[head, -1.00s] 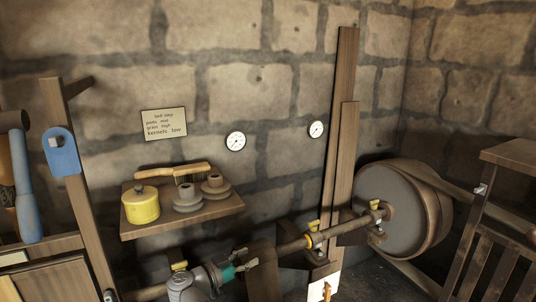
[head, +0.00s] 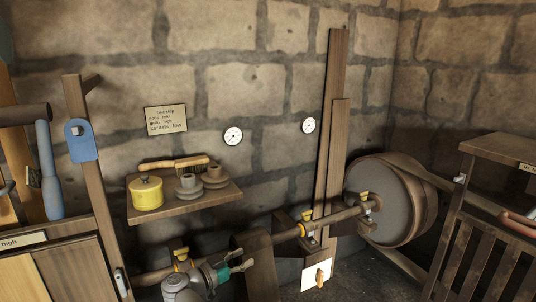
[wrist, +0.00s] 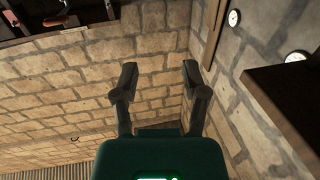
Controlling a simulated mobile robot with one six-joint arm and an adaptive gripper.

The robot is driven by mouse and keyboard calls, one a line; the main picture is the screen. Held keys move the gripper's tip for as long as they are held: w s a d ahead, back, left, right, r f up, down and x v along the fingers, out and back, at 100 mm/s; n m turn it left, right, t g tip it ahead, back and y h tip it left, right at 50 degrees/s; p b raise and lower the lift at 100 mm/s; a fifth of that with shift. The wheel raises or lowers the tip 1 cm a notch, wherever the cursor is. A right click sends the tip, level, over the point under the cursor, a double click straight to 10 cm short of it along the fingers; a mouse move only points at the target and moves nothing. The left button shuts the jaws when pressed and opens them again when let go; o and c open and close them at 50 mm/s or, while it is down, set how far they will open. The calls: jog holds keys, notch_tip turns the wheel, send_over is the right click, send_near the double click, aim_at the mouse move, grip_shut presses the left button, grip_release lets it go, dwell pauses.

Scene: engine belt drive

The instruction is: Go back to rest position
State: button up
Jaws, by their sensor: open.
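My gripper (head: 245,259) is at the bottom middle of the head view, in front of the wall shaft and below the small shelf. In the wrist view my gripper (wrist: 160,75) has its two dark fingers spread apart with nothing between them. It is empty and touches nothing that I can see. Behind the fingers in the wrist view is only stone wall (wrist: 75,90).
A shaft (head: 340,217) runs to a large drum (head: 378,205). Wooden furniture stands left (head: 70,270) and right (head: 512,150).

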jog(key=w+r+n+t+y, duration=0.5)
jog(key=w+n+t+y, duration=0.3)
jog(key=w+t+y, duration=0.4)
jog(key=s+d+f+n+g+y, duration=0.2)
jog(key=d+f+n+g+y, duration=0.15)
jog(key=f+g, duration=0.4)
jog(key=s+d+f+n+g+y, duration=0.3)
jog(key=d+f+g+y, duration=0.1)
jog(key=f+g, duration=0.4)
jog(key=s+d+f+m+g+h, duration=0.2)
jog(key=s+d+f+g+h, duration=0.15)
jog(key=s+d, duration=0.45)
jog(key=s+d+f+m+g+h, duration=0.2)
jog(key=s+d+f+g, duration=0.3)
jog(key=d, duration=0.4)
notch_tip(320, 180, up, 30)
jog(key=s+p, duration=0.1)
jog(key=p, duration=2.9)
jog(key=shift+s+d+t, duration=0.2)
jog(key=shift+d+t, duration=0.1)
